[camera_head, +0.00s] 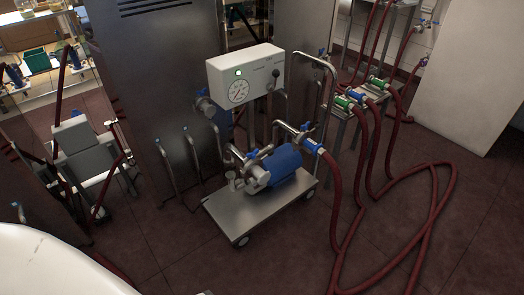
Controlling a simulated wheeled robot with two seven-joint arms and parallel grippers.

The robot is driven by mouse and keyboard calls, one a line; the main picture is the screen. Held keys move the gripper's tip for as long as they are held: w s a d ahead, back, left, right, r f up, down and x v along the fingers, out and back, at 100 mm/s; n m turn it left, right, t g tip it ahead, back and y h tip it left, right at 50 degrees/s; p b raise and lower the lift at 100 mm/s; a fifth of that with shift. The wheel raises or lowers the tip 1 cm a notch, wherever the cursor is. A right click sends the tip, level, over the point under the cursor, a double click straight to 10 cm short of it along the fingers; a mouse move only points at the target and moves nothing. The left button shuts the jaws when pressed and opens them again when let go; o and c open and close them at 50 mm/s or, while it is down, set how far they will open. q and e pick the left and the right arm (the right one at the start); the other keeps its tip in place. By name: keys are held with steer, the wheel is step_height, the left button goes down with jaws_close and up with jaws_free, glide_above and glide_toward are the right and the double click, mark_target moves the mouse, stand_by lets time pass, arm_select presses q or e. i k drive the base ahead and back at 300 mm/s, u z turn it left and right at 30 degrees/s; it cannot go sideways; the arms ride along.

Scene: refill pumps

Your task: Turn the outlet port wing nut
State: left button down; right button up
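A wheeled steel pump cart (240,218) stands mid-view. It carries a blue pump motor (287,163) with a metal pump head (255,172) at its left end. A small blue wing-shaped part (252,153) sits on the fittings above the pump head. Another blue fitting (306,127) sits on the bent metal pipe right of the motor, near a blue coupling (312,146) that joins a red hose (333,172). I cannot tell which blue part is the outlet port wing nut. Neither of my grippers is in view.
A control box (246,75) with a round gauge and green light stands above the cart. Red hoses (428,232) loop across the floor at right. A steel stand (345,115) with green-and-blue couplings is behind. A steel cabinet (155,70) stands left. Floor in front is clear.

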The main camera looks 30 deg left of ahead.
mark_target(251, 155)
steer(key=u, duration=0.4)
steer(key=k, duration=0.5)
steer(key=u, duration=1.55)
steer(key=i, duration=1.7)
steer(key=z, duration=1.1)
steer(key=i, duration=0.5)
steer(key=z, duration=0.45)
